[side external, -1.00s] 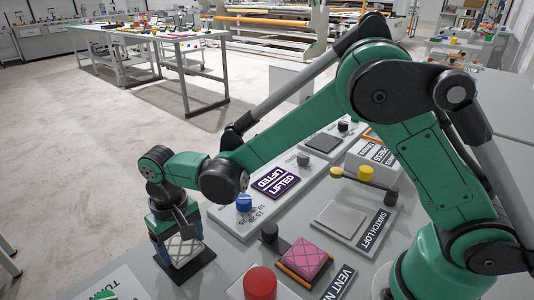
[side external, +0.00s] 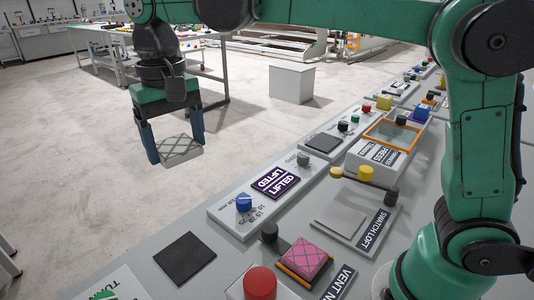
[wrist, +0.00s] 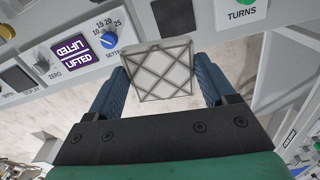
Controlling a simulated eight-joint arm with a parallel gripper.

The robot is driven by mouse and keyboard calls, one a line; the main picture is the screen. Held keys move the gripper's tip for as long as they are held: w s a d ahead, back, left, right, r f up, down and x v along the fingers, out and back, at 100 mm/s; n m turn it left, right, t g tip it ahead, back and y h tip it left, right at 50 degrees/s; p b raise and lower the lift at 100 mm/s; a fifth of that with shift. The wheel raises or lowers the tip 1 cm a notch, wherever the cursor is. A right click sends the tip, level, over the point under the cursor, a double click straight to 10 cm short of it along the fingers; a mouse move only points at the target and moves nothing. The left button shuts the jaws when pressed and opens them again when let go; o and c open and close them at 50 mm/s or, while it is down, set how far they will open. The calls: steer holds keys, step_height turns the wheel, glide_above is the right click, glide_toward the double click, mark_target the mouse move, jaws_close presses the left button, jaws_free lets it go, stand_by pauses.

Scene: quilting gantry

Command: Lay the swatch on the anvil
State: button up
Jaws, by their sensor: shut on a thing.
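The swatch (side external: 182,151) is a light grey quilted square with dark crossing lines. My gripper (side external: 175,146) is shut on it, with one blue finger at each side, and holds it in the air beyond the console's far edge. In the wrist view the swatch (wrist: 160,70) sits between both fingers. The loft gauge has a bare grey square plate (side external: 341,221), which looks like the anvil, beside a label reading SWATCH LOFT. A bar with a yellow end (side external: 364,177) lies along the plate's far side. The swatch is well apart from the plate.
An empty black mat (side external: 185,259) lies at the console's front left. A pink quilted pad (side external: 304,258), a red button (side external: 260,283), a blue knob (side external: 244,202) and the LIFTED display (side external: 275,183) stand around the plate. An orange-framed press (side external: 394,135) is behind.

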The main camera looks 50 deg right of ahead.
steer(key=s+d+r+m, duration=0.15)
steer(key=d+m, duration=0.25)
steer(key=d, duration=0.4)
steer(key=m, duration=1.3)
glide_above(340, 219)
steer(key=f, duration=0.2)
step_height(340, 219, down, 19)
steer(key=shift+a+f, duration=0.1)
steer(key=o, duration=1.1)
